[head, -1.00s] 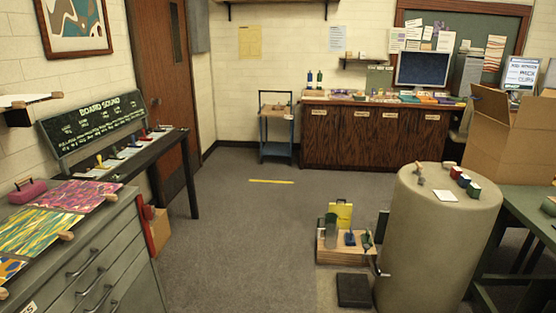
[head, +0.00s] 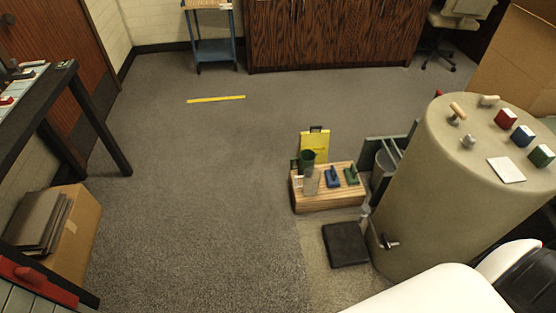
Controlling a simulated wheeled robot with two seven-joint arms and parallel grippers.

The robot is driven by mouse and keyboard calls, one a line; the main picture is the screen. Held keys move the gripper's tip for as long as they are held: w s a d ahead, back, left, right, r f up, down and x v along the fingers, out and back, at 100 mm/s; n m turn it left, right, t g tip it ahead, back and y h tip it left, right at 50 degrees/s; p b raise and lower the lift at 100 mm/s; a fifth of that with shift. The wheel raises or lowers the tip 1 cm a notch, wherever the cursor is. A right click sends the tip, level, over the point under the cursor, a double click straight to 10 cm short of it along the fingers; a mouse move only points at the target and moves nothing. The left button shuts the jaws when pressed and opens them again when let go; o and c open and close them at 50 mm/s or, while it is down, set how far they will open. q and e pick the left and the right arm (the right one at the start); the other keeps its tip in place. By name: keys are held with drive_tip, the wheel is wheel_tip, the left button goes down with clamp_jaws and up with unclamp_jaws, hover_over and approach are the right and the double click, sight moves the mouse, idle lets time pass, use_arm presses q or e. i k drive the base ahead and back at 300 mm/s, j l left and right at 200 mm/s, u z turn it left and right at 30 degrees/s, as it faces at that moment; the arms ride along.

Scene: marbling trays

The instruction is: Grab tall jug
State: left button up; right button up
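A tall jug-like vessel stands at the left end of a low wooden crate (head: 330,199) on the floor in the head view. Its upper part is a dark green open-topped cylinder (head: 307,158). A pale greyish upright piece (head: 311,183) stands just in front of it and hides its lower part; I cannot tell whether the two are one object. A blue-handled tool (head: 333,178) and a green-handled tool (head: 351,176) are to its right on the crate. Neither gripper's fingers are in view; only white and black parts of my arm show at the bottom right.
A big beige drum (head: 437,190) with small blocks on top stands right of the crate. A black slab (head: 346,244) lies in front of the crate. A yellow case (head: 315,143) is behind it. A cardboard box (head: 75,240) sits at left. The middle floor is clear.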

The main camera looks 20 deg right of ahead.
sight(312, 175)
drive_tip(key=i+z, duration=0.15)
drive_tip(key=i, duration=0.45)
drive_tip(key=i+j+z, duration=0.2)
drive_tip(key=i, duration=0.35)
